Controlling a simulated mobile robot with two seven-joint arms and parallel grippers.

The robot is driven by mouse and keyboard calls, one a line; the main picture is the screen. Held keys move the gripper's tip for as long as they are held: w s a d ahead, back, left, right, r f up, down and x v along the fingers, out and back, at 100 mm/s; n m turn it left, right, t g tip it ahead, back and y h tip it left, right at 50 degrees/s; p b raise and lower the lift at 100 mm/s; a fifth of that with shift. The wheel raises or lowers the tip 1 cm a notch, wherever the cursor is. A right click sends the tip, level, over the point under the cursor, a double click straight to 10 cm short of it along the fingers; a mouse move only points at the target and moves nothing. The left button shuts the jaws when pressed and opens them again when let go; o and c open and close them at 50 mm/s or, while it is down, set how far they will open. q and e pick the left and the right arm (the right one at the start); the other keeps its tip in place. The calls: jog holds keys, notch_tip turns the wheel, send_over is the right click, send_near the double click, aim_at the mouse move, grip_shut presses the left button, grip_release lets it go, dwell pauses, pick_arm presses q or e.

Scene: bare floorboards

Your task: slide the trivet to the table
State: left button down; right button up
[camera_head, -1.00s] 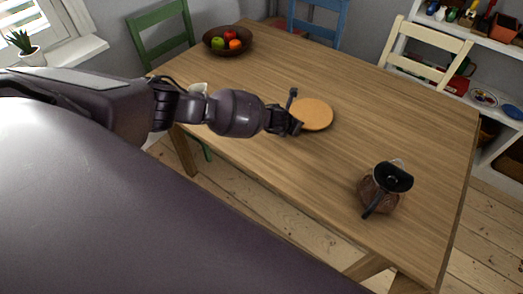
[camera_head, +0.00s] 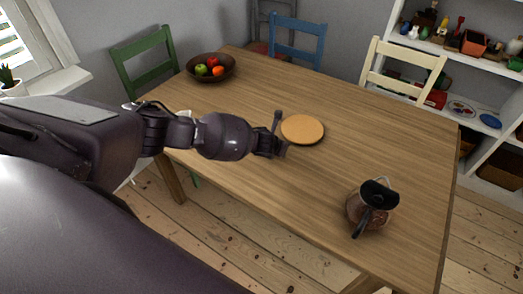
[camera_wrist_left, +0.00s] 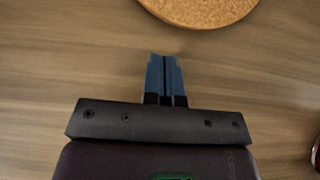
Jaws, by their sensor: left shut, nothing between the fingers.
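The trivet (camera_head: 303,129) is a round, cork-coloured disc lying flat on the wooden table (camera_head: 330,175). It also shows in the left wrist view (camera_wrist_left: 200,8), cut off by the top edge. My left gripper (camera_head: 281,148) is over the table just left of the trivet. In the left wrist view its blue fingers (camera_wrist_left: 165,72) are together with nothing between them, pointing toward the trivet with a gap of bare wood between. My right gripper is not in view.
A dark fruit bowl (camera_head: 212,68) is at the far left corner. A white cup (camera_head: 184,113) shows partly behind my arm. Green, blue and cream chairs surround the table. Its middle right is clear.

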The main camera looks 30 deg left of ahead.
pick_arm(q)
jog(key=v, duration=0.3)
jog(key=shift+s+p, duration=0.4)
jog(key=shift+s, duration=0.05)
jog(key=p+v, duration=0.1)
jog(key=v, duration=0.4)
jog(key=shift+r, duration=0.1)
jog(key=shift+s+r+p, duration=0.3)
jog(key=shift+s+r, duration=0.15)
jog(key=s+d+r+n+t+h, duration=0.25)
jog(key=d+r+n, duration=0.35)
jog(key=d+n, duration=0.35)
jog(key=s+d+r+n+t+h, duration=0.1)
jog(key=s+d+r+n+h, duration=0.3)
jog(key=d+n, duration=0.55)
jog(key=s+a+f+n+y, duration=0.3)
jog(key=s+a+f+n, duration=0.2)
jog(key=s+a+n, duration=0.3)
jog(key=s+a+f+n+y, duration=0.4)
jog(key=s+a+f+n, duration=0.2)
jog(key=s, duration=0.8)
jog(key=a+n, duration=0.2)
jog(key=a, duration=0.2)
jog(key=shift+s+a+f+n+g, duration=0.2)
jog(key=shift+s+a+n+g, duration=0.05)
jog(key=shift+s+n+g, duration=0.15)
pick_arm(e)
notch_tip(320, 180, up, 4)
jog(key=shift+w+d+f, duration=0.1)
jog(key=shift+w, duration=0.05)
